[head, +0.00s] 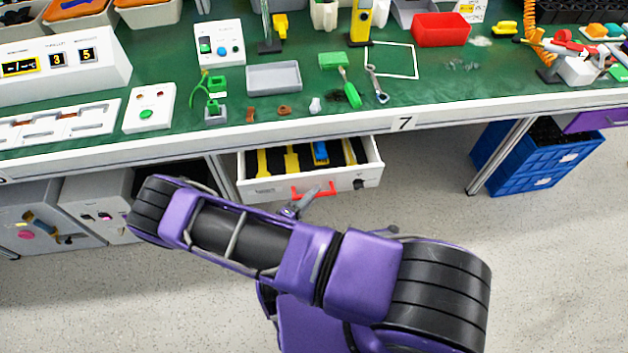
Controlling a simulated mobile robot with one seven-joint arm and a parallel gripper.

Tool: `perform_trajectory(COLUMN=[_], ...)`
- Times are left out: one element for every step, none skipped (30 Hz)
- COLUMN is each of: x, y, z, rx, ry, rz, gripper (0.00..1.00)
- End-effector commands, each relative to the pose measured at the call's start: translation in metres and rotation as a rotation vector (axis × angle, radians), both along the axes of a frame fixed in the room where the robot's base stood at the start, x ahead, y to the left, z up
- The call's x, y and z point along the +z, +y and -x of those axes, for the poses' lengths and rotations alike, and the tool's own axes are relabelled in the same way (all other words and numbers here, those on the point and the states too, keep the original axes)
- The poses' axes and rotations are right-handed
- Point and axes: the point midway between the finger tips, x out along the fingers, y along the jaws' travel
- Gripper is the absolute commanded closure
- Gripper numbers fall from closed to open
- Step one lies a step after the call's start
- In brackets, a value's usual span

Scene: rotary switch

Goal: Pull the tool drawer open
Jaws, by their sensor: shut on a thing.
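The white tool drawer (262,191) hangs under the green-topped workbench and stands partly open. Yellow tools (291,160) and a blue item (320,152) lie in its dark inside. A red handle (314,192) is on its front. A dark knob (359,184) sits to the right of the handle. My gripper (308,194) is at the red handle and shut on it. My purple arm reaches in from the lower right and hides part of the floor below the drawer. The fingertips are small and partly hidden in this view.
The bench (404,123) carries a grey tray (273,78), a red bin (440,29) and hand tools. A table leg (499,157) and blue crates (536,160) stand to the right. The floor in front is clear.

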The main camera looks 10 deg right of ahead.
Motion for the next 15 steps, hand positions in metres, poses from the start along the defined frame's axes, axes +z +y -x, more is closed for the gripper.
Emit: perform_trajectory(x=[0.002, 0.002, 0.002, 0.002, 0.001, 0.001, 0.001, 0.001, 0.001, 0.001, 0.001, 0.001, 0.001, 0.000, 0.000], y=[0.001, 0.001, 0.001, 0.001, 0.001, 0.001, 0.001, 0.001, 0.001, 0.001, 0.001, 0.001, 0.001, 0.001, 0.001], z=[0.013, 0.021, 0.032, 0.039, 0.046, 0.055, 0.062, 0.068, 0.076, 0.081, 0.086, 0.092, 0.096, 0.100, 0.105], rx=[0.003, 0.003, 0.003, 0.004, 0.004, 0.003, 0.003, 0.003, 0.002, 0.003, 0.002, 0.002, 0.002, 0.002, 0.002], ry=[0.004, 0.004, 0.004, 0.004, 0.004, 0.004, 0.003, 0.003, 0.003, 0.003, 0.002, 0.001, 0.001, 0.002, 0.001], rz=[0.003, 0.002, 0.004, 0.004, 0.003, 0.003, 0.002, 0.002, 0.001, 0.001, 0.000, 0.001, 0.001, 0.000, 0.000], gripper=[1.00, 1.00, 1.00, 1.00, 1.00, 1.00, 1.00, 1.00, 1.00, 1.00, 1.00, 1.00, 1.00, 1.00, 1.00])
